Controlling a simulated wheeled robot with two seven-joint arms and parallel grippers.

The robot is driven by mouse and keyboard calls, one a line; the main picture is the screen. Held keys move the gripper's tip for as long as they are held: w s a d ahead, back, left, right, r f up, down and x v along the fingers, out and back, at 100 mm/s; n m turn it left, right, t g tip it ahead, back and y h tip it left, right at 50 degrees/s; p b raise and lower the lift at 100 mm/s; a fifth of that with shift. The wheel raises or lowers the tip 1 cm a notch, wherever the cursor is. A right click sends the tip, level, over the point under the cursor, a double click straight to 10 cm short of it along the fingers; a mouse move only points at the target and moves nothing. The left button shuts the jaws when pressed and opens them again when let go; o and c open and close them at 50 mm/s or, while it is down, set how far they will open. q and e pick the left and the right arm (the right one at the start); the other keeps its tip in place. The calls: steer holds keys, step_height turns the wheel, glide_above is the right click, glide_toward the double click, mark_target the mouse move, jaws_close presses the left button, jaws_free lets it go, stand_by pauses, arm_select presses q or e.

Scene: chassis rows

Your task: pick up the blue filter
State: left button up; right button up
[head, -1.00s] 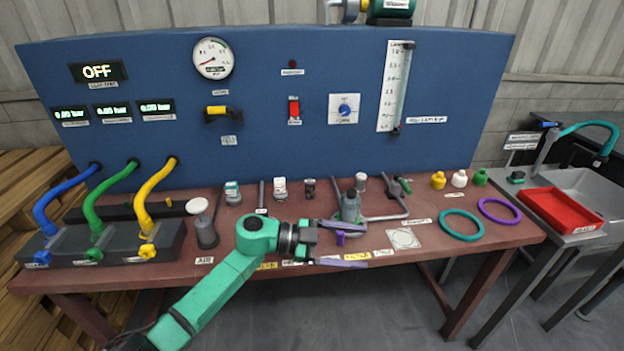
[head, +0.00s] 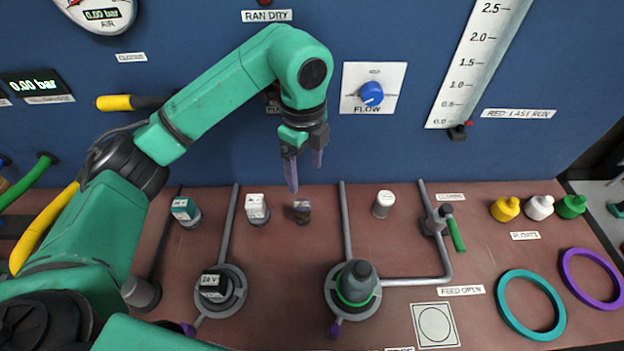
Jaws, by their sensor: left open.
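I cannot make out a clearly blue filter. Several small parts stand in a row along the back of the brown bench: a teal-topped part (head: 185,211), a white-topped part (head: 256,209), a small dark part (head: 302,211) with a pale top, and a white-capped cylinder (head: 384,204). My left gripper (head: 304,172) is open and empty, with its purple fingers pointing down. In the picture it hangs just above the small dark part, apparently not touching it. My right gripper is out of view.
Pipes run across the bench (head: 500,260), with a round fitting (head: 357,285) and a 24 V unit (head: 219,289). Teal (head: 530,304) and purple (head: 591,279) rings lie at the right, near several coloured floats (head: 539,207). The blue panel (head: 230,150) stands close behind.

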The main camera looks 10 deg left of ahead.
mark_target(302, 205)
arm_select(q)
steer(key=shift+a+f, duration=0.1)
steer(key=shift+f, duration=0.35)
steer(key=f, duration=0.1)
steer(key=s+f+p, duration=0.1)
steer(key=f, duration=0.1)
steer(key=s+f+p, duration=0.1)
steer(key=f, duration=0.1)
steer(key=shift+f, duration=0.15)
steer(key=f+p, duration=0.1)
steer(key=f, duration=0.2)
steer(key=f+p, duration=0.1)
steer(key=f, duration=0.3)
steer(key=shift+w+a, duration=0.2)
steer(key=shift+f, duration=0.25)
steer(key=shift+w, duration=0.1)
steer(key=shift+c, duration=0.6)
jaws_close()
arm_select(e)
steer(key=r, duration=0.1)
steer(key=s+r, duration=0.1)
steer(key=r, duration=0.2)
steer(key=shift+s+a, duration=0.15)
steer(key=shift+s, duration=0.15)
